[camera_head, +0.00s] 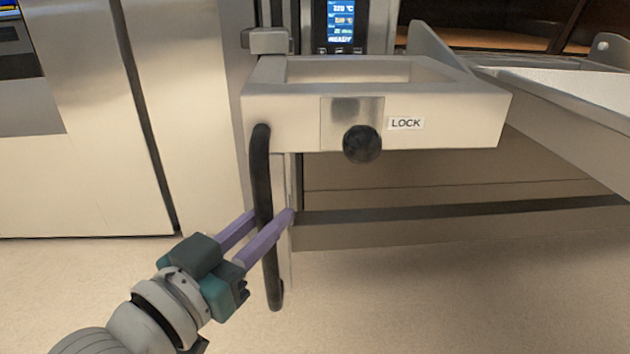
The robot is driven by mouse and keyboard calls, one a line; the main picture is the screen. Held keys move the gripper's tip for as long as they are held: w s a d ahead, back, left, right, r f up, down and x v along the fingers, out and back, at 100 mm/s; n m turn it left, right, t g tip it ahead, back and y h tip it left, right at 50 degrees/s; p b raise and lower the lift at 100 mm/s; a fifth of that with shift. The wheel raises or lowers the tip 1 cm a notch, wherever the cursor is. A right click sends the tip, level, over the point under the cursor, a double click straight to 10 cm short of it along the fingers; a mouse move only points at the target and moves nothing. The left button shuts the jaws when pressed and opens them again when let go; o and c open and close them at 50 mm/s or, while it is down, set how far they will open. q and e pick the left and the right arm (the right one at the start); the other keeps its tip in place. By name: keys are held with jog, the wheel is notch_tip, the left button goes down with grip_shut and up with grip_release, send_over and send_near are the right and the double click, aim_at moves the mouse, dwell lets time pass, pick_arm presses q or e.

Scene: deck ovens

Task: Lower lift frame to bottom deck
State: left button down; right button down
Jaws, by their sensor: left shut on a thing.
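The lift frame (285,121) is a pale, box-like metal frame with an open top in the upper middle. A black knob (362,144) sits on its front plate, beside a LOCK label (406,123). A black vertical bar handle (262,170) hangs from the left end of the frame down toward the floor. My left gripper (270,218) has its purple fingers on either side of the handle's middle and is shut on it. My right gripper is not in view.
A display panel (340,22) showing READY is behind the frame. A pale tray-like deck (580,100) extends at right. Tall cabinet doors (75,150) stand at left. The floor (430,300) is clear at lower right.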

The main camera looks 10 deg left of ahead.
pick_arm(q)
jog(key=shift+f, duration=0.2)
jog(key=c, duration=1.1)
grip_release()
jog(key=o, duration=0.3)
jog(key=shift+s, duration=0.2)
jog(key=shift+o, duration=0.6)
jog(key=shift+w, duration=0.1)
jog(key=shift+s+a+r+p, duration=0.1)
jog(key=shift+s+a+p, duration=0.05)
jog(key=shift+s+p, duration=0.2)
jog(key=p+v, duration=0.3)
jog(key=v, duration=0.6)
jog(key=shift+s, duration=0.1)
